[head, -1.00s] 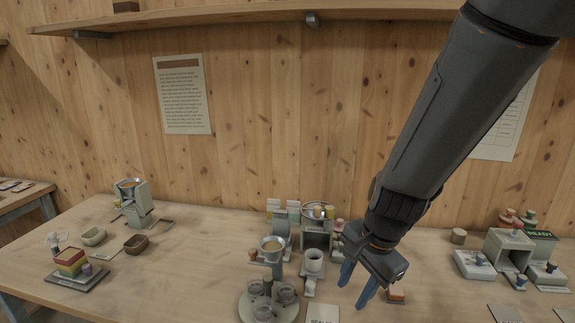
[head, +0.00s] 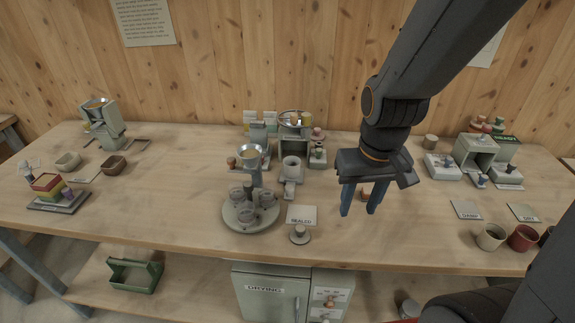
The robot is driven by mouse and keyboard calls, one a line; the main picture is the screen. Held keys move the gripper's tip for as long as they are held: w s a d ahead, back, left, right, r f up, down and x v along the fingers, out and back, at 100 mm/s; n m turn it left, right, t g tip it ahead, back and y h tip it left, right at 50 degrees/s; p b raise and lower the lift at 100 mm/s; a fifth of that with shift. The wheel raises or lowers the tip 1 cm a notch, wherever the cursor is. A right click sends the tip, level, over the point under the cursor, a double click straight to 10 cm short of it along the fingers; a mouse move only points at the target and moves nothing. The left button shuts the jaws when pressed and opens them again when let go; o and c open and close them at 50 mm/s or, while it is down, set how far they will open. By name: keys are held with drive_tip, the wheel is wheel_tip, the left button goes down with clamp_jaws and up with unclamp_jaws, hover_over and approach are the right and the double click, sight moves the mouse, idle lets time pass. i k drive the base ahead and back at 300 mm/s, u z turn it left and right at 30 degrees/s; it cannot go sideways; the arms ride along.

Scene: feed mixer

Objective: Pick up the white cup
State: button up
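My gripper (head: 360,206) hangs over the right-middle of the table, its two blue fingers pointing down and apart, with nothing held between them. A pale, off-white cup (head: 490,237) stands upright at the table's front right, to the right of my gripper and apart from it. A dark red cup (head: 522,238) stands just right of it. Another pale cup (head: 292,168) sits on a small stand in the middle of the table, left of my gripper. I cannot tell for sure which pale cup is the white one.
A round carousel with glass jars (head: 251,215) stands left of centre. A SEALED card (head: 302,215) and a small knobbed piece (head: 299,234) lie near the front edge. Flat cards (head: 466,209) lie at right. A drying cabinet (head: 270,290) is below the table.

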sight(292, 164)
drive_tip(key=z, duration=0.15)
drive_tip(key=k, duration=0.4)
drive_tip(key=z, duration=0.55)
drive_tip(key=k, duration=0.9)
drive_tip(key=u, duration=0.3)
drive_tip(key=i, duration=0.55)
drive_tip(key=u, duration=0.65)
drive_tip(key=i, duration=1.1)
drive_tip(key=z, duration=0.65)
